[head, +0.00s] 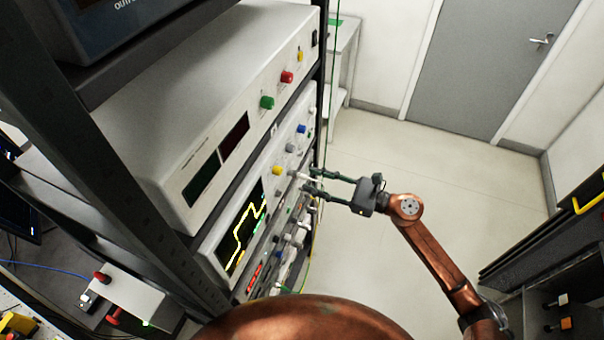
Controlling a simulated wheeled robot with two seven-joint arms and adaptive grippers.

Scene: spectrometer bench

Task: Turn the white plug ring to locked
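The white plug (301,175) sticks out of the front panel of the instrument with the yellow-trace screen. It is small in the head view, and its ring and any lock mark cannot be made out. My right gripper (311,181) reaches in from the right, level with the plug. Its two dark fingers are apart and point at the panel, with their tips around or just beside the plug's outer end. I cannot tell whether they touch it. My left gripper is not in view.
The instrument panel (265,205) carries several coloured knobs and plugs close to the fingertips. A grey-white instrument (190,120) sits above it in the dark rack. Cables hang below. The floor (420,165) to the right is clear, up to a grey door (480,60).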

